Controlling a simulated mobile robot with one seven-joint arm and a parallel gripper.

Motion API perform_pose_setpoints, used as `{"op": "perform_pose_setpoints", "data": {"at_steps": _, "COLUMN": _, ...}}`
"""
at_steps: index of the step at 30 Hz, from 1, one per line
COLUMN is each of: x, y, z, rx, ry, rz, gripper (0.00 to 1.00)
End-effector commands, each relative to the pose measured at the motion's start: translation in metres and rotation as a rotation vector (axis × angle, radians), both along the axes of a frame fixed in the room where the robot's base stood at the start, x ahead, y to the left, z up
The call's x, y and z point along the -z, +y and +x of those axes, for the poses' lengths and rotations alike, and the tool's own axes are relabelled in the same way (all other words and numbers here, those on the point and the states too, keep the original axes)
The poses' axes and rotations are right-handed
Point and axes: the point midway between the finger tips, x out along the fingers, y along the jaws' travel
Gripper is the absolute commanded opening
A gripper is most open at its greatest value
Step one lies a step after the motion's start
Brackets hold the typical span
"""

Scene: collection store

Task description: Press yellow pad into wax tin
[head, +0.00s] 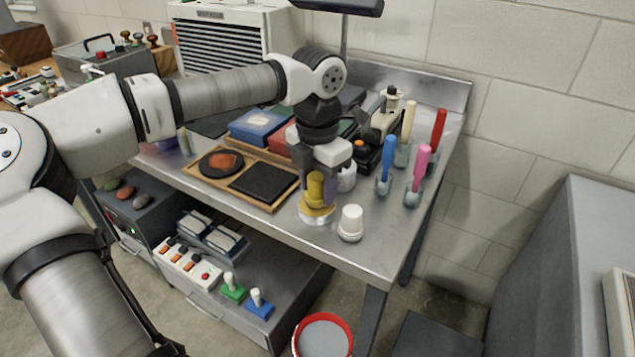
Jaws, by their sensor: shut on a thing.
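My gripper (318,184) points down over the front of the metal workbench, its fingers closed around the yellow pad (316,190) by its knob-like upper part. The pad is upright. Directly below it is a low round silver tin (317,219), seemingly the wax tin, near the bench's front edge. The pad's wide lower part meets the tin's top, and I cannot see a gap between them. The tin's inside is hidden by the pad, so I cannot tell how deep the pad sits.
A white knobbed piece (351,220) stands just right of the tin. A wooden tray (270,204) with dark pads lies to the left. Colored-handled tools in glass jars, including a pink one (421,165), stand to the right. A red-rimmed bucket (346,322) is on the floor.

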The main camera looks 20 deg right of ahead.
Motion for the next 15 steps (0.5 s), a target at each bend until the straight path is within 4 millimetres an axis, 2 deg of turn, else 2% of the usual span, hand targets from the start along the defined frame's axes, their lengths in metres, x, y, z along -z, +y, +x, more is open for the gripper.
{"op": "perform_pose_setpoints", "data": {"at_steps": 15, "x": 0.0054, "y": 0.0, "z": 0.0, "rx": 0.0, "ry": 0.0, "rz": 0.0, "gripper": 0.26}}
